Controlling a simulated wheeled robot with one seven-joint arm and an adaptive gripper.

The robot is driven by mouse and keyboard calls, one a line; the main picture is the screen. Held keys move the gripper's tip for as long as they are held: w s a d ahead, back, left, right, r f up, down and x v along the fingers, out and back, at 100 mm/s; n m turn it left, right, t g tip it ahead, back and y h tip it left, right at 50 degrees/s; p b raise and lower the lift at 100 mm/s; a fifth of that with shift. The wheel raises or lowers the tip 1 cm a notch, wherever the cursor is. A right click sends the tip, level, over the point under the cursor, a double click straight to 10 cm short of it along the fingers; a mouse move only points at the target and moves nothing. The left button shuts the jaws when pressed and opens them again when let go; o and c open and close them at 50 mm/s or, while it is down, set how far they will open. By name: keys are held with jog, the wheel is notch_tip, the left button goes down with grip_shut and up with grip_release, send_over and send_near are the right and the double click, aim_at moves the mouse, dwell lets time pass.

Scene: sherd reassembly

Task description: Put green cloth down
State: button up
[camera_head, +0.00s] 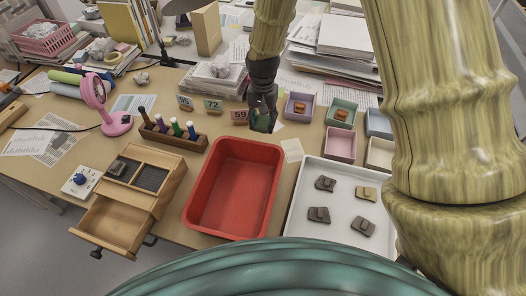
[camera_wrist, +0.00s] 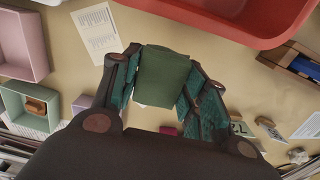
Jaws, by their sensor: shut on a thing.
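My gripper (camera_head: 263,112) is above the table, just behind the far right edge of the red tub. It is shut on a dark green cloth. In the wrist view the green cloth (camera_wrist: 160,77) sits as a folded piece between the two fingers of my gripper (camera_wrist: 158,82). In the head view only a small part of the green cloth (camera_head: 262,125) shows below the fingers. I cannot tell whether the cloth touches the table.
The empty red tub (camera_head: 274,150) is in front of the gripper. A white tray (camera_head: 300,215) with several sherds is to its right. Small coloured boxes (camera_head: 340,146), numbered cards (camera_head: 212,105), a marker rack (camera_head: 170,138) and paper stacks stand close by. An open drawer (camera_head: 110,225) is at left.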

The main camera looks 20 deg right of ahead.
aim_at(263, 140)
jog(key=shift+w+f, duration=0.15)
jog(key=shift+f, duration=0.1)
jog(key=shift+f+p, duration=0.9)
jog(key=shift+f, duration=3.85)
jog(key=shift+f, duration=0.15)
jog(key=o, duration=1.3)
jog(key=shift+r+b, duration=1.25)
jog(key=shift+r, duration=4.9)
